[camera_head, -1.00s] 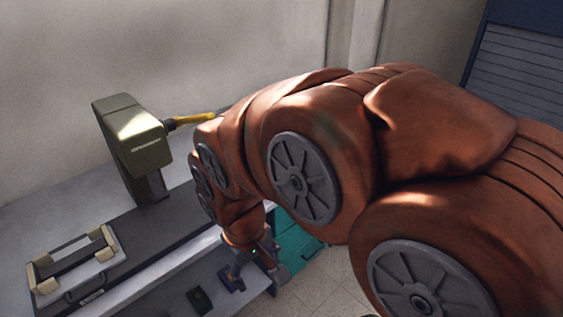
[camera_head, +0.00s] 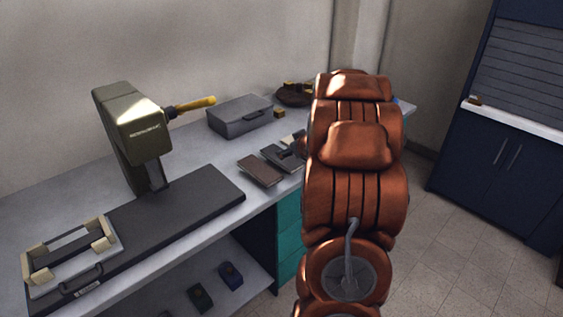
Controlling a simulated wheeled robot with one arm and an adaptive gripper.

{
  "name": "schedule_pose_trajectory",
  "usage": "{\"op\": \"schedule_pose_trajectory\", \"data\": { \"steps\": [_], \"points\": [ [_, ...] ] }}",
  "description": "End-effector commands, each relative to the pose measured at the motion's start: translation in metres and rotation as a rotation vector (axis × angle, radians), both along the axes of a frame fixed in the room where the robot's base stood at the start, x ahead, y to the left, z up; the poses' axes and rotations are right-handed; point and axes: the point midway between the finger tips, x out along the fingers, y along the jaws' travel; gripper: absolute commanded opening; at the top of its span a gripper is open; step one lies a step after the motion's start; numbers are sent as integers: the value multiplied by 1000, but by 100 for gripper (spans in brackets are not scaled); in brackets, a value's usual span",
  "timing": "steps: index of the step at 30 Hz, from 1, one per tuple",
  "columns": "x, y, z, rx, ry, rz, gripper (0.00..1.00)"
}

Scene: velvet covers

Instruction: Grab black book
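A flat black book-like item (camera_head: 279,158) lies on the workbench top, just left of my arm. A dark brown flat book-like item (camera_head: 260,171) lies beside it, nearer the camera. A lighter flat item (camera_head: 295,137) lies farther back, partly covered by my arm. My arm stands over the right part of the bench and hides what is behind it. My gripper does not show; the arm covers that area.
The workbench (camera_head: 204,150) holds a green press-like machine (camera_head: 133,125) with a yellow handle, a grey case (camera_head: 240,115) and a dark round item (camera_head: 293,96). Small items sit on the lower shelf. Floor (camera_head: 455,215) is clear at right, before a blue cabinet (camera_head: 505,165).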

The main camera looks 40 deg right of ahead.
Motion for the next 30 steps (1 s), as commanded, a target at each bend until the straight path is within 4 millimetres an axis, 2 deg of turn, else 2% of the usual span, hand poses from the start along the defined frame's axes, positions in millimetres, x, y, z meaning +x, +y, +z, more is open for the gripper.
{"op": "schedule_pose_trajectory", "data": {
  "steps": [1,6,12,15,26,30],
  "points": [
    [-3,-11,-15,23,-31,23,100],
    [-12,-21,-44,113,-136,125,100],
    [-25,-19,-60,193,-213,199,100],
    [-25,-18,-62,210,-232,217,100],
    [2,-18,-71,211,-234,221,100],
    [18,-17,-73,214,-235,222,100]
  ]
}}
